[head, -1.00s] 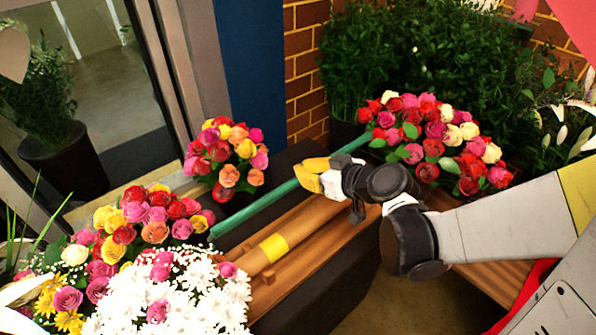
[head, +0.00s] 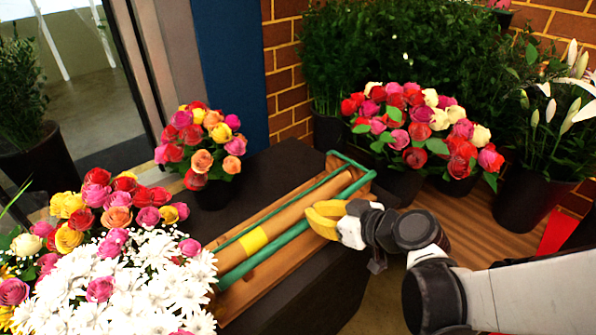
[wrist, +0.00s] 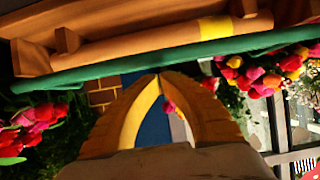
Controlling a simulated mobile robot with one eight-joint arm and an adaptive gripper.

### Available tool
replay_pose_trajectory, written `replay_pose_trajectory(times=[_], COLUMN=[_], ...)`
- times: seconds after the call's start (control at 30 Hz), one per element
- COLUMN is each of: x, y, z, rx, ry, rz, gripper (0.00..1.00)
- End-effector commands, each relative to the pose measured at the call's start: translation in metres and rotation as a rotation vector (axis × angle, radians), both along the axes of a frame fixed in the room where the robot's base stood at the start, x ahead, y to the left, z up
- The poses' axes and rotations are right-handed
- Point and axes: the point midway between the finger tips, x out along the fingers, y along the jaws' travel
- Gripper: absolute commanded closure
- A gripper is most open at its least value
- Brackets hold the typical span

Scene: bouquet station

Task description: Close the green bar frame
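The green bar frame shows a thick green bar (head: 262,254) along the near side of the brown paper roll (head: 283,220). A thinner green strip (head: 282,207) runs along the roll's far side. The roll has a yellow band and lies in a wooden holder (head: 250,297). My gripper (head: 312,216) has yellow fingers and is at the thick bar's right half, covering part of it. In the wrist view, the fingertips (wrist: 158,76) meet right by the green bar (wrist: 165,58). Nothing shows between them. I cannot tell whether they touch the bar.
The holder sits on a dark counter (head: 268,165). White daisies (head: 150,290) and roses crowd its left end. A rose bouquet (head: 203,145) stands behind it. More roses (head: 425,125) and a lily pot (head: 535,200) stand to the right. Open floor lies in front of the counter.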

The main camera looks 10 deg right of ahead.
Motion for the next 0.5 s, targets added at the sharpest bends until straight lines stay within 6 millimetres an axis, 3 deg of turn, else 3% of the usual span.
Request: replay_pose_trajectory(times=[0.2,0.5], x=[-0.001,-0.001], y=[-0.001,-0.001], z=[-0.017,-0.022], rx=[0.0,0.0], ry=[0.0,0.0], rz=[0.0,0.0], gripper=[1.0,1.0])
